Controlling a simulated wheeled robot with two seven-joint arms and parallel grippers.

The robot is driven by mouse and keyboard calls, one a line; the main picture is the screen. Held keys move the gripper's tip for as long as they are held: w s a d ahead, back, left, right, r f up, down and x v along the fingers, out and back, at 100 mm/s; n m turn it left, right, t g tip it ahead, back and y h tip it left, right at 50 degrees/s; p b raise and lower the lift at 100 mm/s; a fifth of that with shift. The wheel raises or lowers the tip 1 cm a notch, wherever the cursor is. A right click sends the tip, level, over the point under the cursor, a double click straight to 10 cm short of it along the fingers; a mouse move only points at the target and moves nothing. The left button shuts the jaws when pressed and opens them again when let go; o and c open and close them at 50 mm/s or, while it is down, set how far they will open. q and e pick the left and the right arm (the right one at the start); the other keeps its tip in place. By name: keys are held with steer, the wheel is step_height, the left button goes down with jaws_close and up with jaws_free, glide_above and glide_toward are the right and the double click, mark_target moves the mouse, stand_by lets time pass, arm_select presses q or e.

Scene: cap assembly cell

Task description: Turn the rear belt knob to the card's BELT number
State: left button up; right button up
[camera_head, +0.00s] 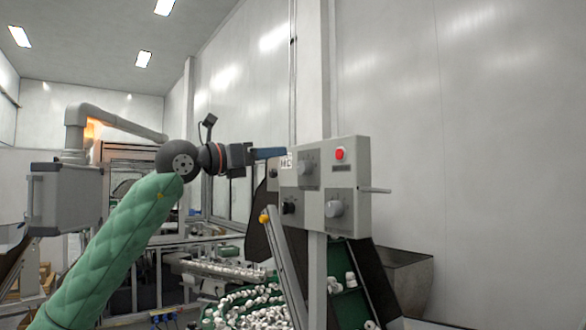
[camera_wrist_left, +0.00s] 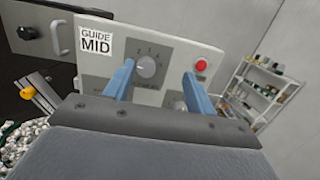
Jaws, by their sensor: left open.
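A grey control box (camera_head: 350,180) on a post carries several knobs. Its upper grey knob (camera_head: 305,168) also shows in the left wrist view (camera_wrist_left: 146,67), with a numbered dial around it. I cannot tell from its label whether it is the rear belt knob. My left gripper (camera_head: 283,153) is at the panel's upper left in the head view. In the left wrist view its two blue fingers (camera_wrist_left: 158,74) are apart, with the knob seen between them; contact cannot be told. A white card (camera_wrist_left: 96,38) reads GUIDE MID; no BELT number is readable. My right gripper is out of view.
A red button (camera_head: 339,153) sits at the upper right of the panel. White caps (camera_head: 250,305) lie under the box. A shelf rack (camera_wrist_left: 262,90) stands at the right in the wrist view.

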mark_target(300, 168)
arm_select(q)
steer(key=shift+n+y, duration=0.3)
steer(key=shift+y, duration=0.6)
steer(key=w+d+p, duration=0.1)
steer(key=w+d+f+p, duration=0.1)
steer(key=w+d, duration=0.1)
steer(key=w+d+f+p, duration=0.1)
steer(key=w, duration=0.1)
steer(key=shift+d+f, duration=0.25)
steer(key=shift+d, duration=0.15)
steer(key=shift+w+d+f+p, duration=0.1)
steer(key=shift+w+d+p, duration=0.3)
steer(key=shift+d, duration=0.15)
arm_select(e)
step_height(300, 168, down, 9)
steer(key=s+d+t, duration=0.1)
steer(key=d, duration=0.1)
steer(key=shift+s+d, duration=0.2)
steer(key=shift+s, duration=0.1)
arm_select(q)
steer(key=shift+s, duration=0.1)
steer(key=c, duration=1)
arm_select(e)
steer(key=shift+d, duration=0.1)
